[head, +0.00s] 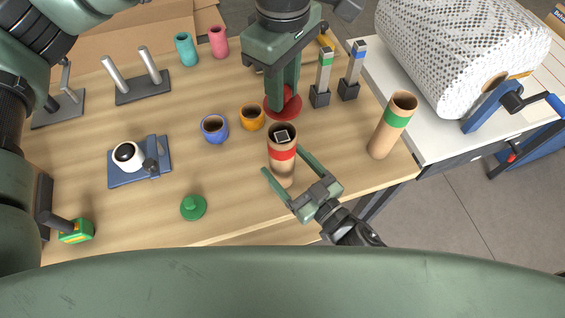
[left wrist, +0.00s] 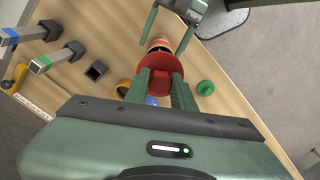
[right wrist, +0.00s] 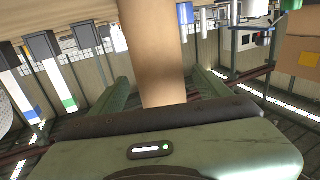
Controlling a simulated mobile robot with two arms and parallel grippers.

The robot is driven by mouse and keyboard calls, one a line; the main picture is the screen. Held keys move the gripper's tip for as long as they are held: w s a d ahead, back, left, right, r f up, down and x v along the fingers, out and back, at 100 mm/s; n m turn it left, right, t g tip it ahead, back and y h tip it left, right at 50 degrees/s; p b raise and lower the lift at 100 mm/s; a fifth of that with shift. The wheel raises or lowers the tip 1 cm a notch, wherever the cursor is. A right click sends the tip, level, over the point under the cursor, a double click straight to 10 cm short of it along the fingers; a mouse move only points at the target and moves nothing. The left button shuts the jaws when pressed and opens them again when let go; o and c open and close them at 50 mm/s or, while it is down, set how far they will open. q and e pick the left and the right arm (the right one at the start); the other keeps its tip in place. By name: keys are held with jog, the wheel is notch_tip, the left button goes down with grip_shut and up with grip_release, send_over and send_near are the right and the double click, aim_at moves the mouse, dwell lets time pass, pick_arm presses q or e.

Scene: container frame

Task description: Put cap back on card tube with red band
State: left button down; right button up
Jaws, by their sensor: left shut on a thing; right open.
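The card tube with the red band (head: 283,155) stands upright near the table's front edge, its top open with a small grey square thing showing in its mouth. My left gripper (head: 285,98) is shut on the red cap (head: 270,106), just behind and above the tube and apart from it. In the left wrist view the red cap (left wrist: 160,72) hides most of the tube. My right gripper (head: 288,170) is open, its fingers on either side of the tube's lower part. In the right wrist view the bare tube (right wrist: 152,50) stands between the spread fingers.
A green-banded tube (head: 393,124) stands open at right; a green cap (head: 193,207) lies front left. Blue (head: 215,128) and orange (head: 252,117) cups stand left of the red-banded tube. Two square posts (head: 322,75) (head: 351,70) stand behind right. A white roll (head: 460,50) lies on the side table.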

pick_arm(q)
jog(key=shift+w+a, duration=0.1)
pick_arm(e)
jog(key=shift+x, duration=1.05)
jog(key=shift+s, duration=0.1)
grip_shut()
pick_arm(q)
jog(key=shift+f, duration=2.5)
jog(key=shift+f, duration=0.9)
jog(key=shift+f, duration=0.65)
